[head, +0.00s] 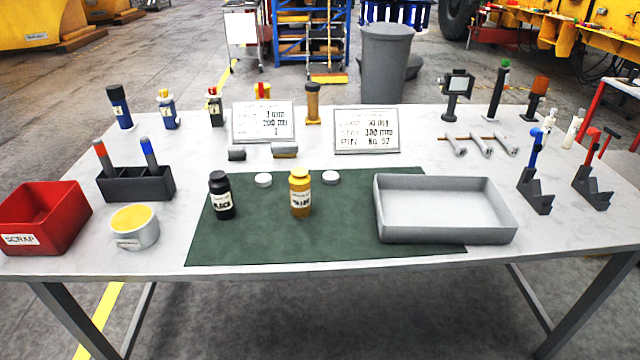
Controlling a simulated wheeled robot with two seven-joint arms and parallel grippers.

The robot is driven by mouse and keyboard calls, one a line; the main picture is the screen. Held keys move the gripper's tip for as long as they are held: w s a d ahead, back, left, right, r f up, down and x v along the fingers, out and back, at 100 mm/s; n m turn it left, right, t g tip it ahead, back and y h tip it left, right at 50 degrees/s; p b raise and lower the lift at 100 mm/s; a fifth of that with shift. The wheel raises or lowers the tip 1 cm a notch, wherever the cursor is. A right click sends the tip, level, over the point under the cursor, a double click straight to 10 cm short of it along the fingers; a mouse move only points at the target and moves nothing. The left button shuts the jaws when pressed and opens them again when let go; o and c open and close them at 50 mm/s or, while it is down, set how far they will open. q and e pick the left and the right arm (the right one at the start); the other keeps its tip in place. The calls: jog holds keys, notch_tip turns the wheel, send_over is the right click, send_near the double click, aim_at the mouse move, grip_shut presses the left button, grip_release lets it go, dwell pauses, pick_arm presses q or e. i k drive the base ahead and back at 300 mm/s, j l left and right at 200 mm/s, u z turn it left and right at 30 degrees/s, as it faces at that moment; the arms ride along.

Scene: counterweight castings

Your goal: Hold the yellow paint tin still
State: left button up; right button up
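A yellow paint tin (300,197), bottle-shaped with a pale label, stands upright on the green mat (262,243), near its middle. Its top looks yellow-orange. A black tin (221,199) with a white label stands upright to its left on the same mat. Two white round lids lie flat on the mat behind them, one (263,180) between the tins and one (331,177) to the right of the yellow tin. Nothing touches the yellow tin. Neither of my grippers shows in the head view.
A grey tray (445,237) sits on the mat's right part. At left are a white mug (136,240) with yellow inside, a red scrap bin (40,222) and a dark marker holder (137,188). Two sign cards (366,132) stand behind. The mat's front is clear.

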aim_at(300, 190)
jog(key=l+u, duration=0.25)
jog(key=l, duration=0.15)
jog(key=k+l+u, duration=0.2)
jog(key=l, duration=0.15)
jog(key=k+l+u, duration=0.1)
jog(key=l+u, duration=0.15)
jog(key=l, duration=0.15)
jog(key=k+l+u, duration=0.2)
jog(key=l, duration=0.15)
jog(key=k+l+u, duration=0.1)
jog(key=l+u, duration=0.15)
jog(key=l, duration=0.1)
